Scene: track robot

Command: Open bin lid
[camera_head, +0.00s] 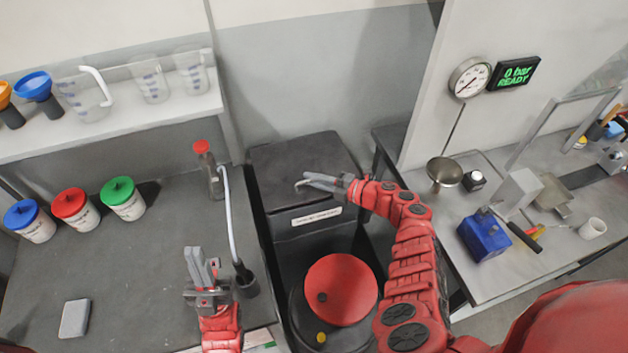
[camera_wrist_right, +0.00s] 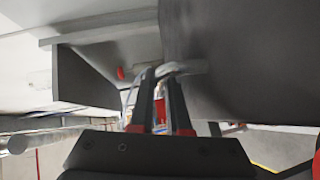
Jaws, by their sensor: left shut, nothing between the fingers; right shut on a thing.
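The dark grey bin (camera_head: 318,240) stands between the two counters, with a white label on its front. Its dark lid (camera_head: 285,158) lies across the top, and I see no clear gap under it in the head view. My right gripper (camera_head: 308,183) reaches over the lid's front and is shut on a pale metal handle. In the right wrist view the fingers (camera_wrist_right: 160,90) close on this handle (camera_wrist_right: 185,68), beside a large dark surface. The fingers partly hide the handle. My left gripper (camera_head: 203,268) is shut and empty above the left counter.
The left counter (camera_head: 120,250) holds several lidded jars, a red-capped bottle (camera_head: 210,170) and a grey block (camera_head: 75,318). A pale tube rises from a dark cup (camera_head: 246,283) beside my left gripper. The right bench (camera_head: 475,225) holds a blue box (camera_head: 484,236) and tools.

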